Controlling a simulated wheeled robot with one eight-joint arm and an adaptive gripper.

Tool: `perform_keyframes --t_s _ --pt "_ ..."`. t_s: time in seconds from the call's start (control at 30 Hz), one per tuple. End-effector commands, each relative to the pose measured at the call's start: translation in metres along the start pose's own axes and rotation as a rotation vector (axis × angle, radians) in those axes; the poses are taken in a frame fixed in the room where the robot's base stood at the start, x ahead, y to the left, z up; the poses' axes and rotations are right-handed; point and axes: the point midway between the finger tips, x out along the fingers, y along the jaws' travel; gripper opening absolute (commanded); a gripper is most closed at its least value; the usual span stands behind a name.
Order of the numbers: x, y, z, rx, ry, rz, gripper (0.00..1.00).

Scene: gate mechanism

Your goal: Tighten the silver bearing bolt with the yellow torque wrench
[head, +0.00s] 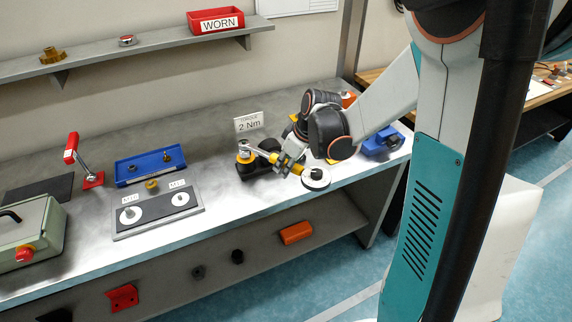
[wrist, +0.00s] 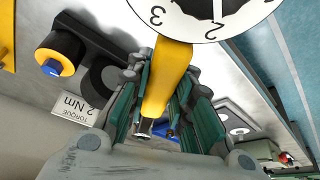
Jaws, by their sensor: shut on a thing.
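The torque wrench has a yellow handle (wrist: 172,75) and lies between my gripper's fingers. In the head view its silver head end (head: 257,150) reaches left over the black bearing block (head: 246,172), close to an orange-yellow ring. I cannot tell whether it sits on a bolt, and I cannot make out the silver bearing bolt. My gripper (head: 290,163) is shut on the wrench; its green-padded fingers flank the handle in the wrist view (wrist: 163,92). A white numbered dial (head: 316,181) is at the handle's right end. A blue bolt (wrist: 52,68) shows in a yellow ring.
A "TORQUE 2 Nm" sign (head: 248,122) stands behind the block. To the left are a grey plate with black pads (head: 158,218), a blue tray (head: 130,180), a red-handled lever (head: 72,150) and a green case (head: 28,240). A blue object (head: 380,143) is right of my gripper.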

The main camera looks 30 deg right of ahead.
Motion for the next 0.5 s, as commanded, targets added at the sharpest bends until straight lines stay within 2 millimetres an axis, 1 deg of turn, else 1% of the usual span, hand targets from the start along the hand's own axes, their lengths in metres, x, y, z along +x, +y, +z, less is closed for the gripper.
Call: perform_keyframes --t_s 0.5 --pt "0.0037 0.0000 0.0014 0.000 0.000 0.000 0.00"
